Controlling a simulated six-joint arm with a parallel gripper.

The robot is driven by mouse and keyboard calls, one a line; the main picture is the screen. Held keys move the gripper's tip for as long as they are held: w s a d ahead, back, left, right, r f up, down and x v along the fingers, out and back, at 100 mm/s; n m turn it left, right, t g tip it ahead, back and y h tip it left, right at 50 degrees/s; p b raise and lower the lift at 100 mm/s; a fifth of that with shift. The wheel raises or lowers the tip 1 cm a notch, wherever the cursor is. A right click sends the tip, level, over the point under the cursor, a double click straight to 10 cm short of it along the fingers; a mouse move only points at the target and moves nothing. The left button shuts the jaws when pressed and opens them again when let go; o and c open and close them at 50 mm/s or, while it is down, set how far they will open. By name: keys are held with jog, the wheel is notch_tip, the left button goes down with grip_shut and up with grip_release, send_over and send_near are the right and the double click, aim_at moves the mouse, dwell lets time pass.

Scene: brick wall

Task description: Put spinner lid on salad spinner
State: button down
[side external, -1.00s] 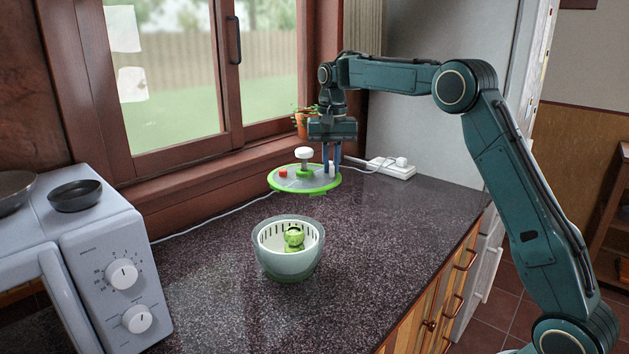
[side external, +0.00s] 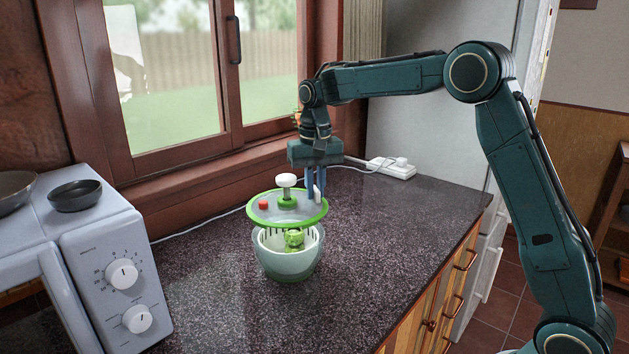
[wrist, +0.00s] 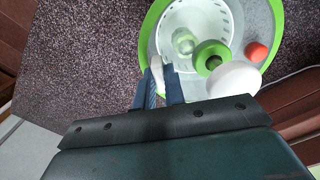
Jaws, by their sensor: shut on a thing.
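The spinner lid (side external: 268,214) is a clear disc with a green rim, a white knob on a green base and a red button. My gripper (side external: 315,194) is shut on a small upright white tab at the lid's right edge and holds the lid about level. The salad spinner (side external: 288,264) is a pale green bowl with a white slotted basket, upright on the counter. The lid is above the bowl and toward its back, with a gap between them. In the wrist view, the gripper (wrist: 160,84) pinches the white tab, and the basket shows through the clear lid (wrist: 150,35).
A green figure (side external: 293,238) sits in the basket. A white microwave (side external: 95,265) with dark pans on top stands at left. A power strip (side external: 391,168) lies at the back. The dark counter (side external: 370,240) is clear to the right, with its front edge there.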

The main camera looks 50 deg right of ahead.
jog(key=shift+f, duration=2.55)
jog(key=shift+f, duration=0.85)
dwell(1.2)
jog(key=c, duration=1)
grip_release()
jog(key=shift+r, duration=0.1)
jog(key=shift+r, duration=3.45)
jog(key=shift+s, duration=0.1)
